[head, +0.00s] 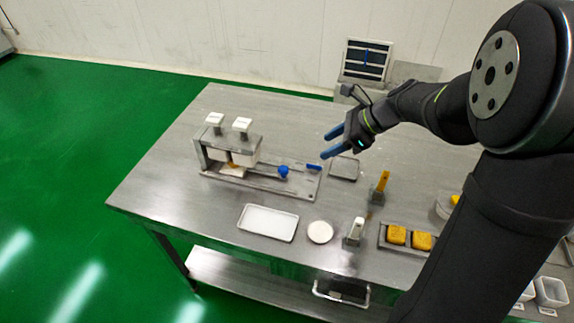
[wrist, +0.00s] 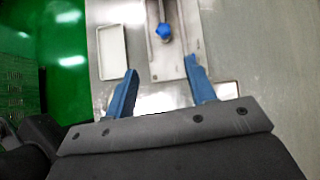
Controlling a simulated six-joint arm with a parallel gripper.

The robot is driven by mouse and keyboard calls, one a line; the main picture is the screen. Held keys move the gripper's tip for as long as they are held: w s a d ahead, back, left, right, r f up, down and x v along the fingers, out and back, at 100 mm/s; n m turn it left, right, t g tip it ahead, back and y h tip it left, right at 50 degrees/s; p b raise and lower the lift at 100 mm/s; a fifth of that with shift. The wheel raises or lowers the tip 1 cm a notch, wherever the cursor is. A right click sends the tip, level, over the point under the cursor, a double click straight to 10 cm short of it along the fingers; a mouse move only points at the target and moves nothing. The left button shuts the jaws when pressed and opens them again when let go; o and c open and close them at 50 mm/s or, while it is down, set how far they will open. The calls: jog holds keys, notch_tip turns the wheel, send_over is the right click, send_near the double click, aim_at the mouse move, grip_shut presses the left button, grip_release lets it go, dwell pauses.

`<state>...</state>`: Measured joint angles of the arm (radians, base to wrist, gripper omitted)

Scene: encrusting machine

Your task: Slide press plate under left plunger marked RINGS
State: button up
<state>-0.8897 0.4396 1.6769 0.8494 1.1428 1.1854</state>
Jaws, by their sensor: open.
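The encrusting press (head: 230,150) stands at the left of the table, with two white-topped plungers: the left one (head: 214,119) and the right one (head: 242,124). Their markings are too small to read. A pale plate (head: 232,171) with something orange on it shows low at the press, mostly under the right plunger block. A blue knob (head: 283,171) sits on the grey base to its right; it also shows in the wrist view (wrist: 164,31). My gripper (head: 332,141) is open and empty, above and right of the knob. Its blue fingers (wrist: 161,65) point toward the base in the wrist view.
A white tray (head: 268,223) and round white dish (head: 320,232) lie in front of the press. Yellow blocks in a tray (head: 409,246) stand front right.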

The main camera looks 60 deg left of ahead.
send_near(283, 168)
jog(key=shift+m+y, duration=0.3)
jog(key=shift+m, duration=0.1)
jog(key=x, duration=0.8)
jog(key=shift+s+d+f, duration=0.1)
jog(key=shift+f, duration=0.25)
